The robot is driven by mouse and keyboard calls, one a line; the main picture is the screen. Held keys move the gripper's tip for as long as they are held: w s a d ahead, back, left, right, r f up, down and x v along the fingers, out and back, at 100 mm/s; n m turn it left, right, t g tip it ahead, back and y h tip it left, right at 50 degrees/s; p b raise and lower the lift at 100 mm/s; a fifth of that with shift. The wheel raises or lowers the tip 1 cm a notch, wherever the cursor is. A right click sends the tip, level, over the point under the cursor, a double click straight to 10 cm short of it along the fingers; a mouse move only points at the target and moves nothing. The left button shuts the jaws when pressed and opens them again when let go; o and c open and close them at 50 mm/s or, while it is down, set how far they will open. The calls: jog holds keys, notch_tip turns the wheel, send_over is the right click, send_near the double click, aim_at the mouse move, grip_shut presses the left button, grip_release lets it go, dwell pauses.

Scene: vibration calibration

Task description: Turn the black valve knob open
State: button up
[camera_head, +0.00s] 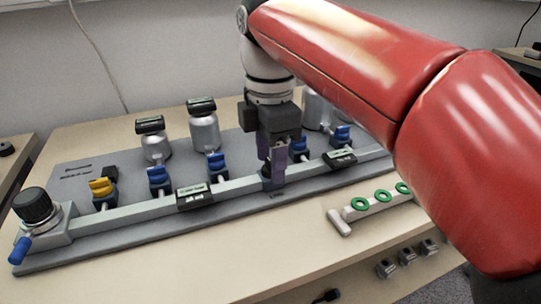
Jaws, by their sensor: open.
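The black valve knob (35,207) sits on a round silver body at the far left end of the grey apparatus (130,225). A blue lever or handle (20,250) sticks out just below it. My gripper (272,172) points down over the middle of the apparatus rail, well to the right of the knob. It is open, with its jaws around or just in front of a dark part on the rail; I cannot tell whether they touch it. My gripper and arm hide part of the rail and the parts behind it.
A yellow valve handle (101,187) and several blue ones (159,177) line the rail. Silver canisters with dark tops (203,128) stand behind. A light holder with green rings (359,203) lies at the front right. The table's front left (180,275) is clear.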

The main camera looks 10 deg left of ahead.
jog(key=c, duration=1)
jog(key=shift+r+m+p, duration=0.1)
jog(key=shift+m+p, duration=0.3)
jog(key=shift+m, duration=0.1)
jog(key=m+p, duration=0.2)
jog(key=shift+r+m, duration=0.1)
jog(key=shift+m, duration=0.3)
jog(key=m+p, duration=0.3)
jog(key=m, duration=0.2)
jog(key=m+p, duration=0.1)
jog(key=m, duration=0.4)
jog(key=shift+f+m, duration=0.2)
jog(key=shift+m, duration=2.1)
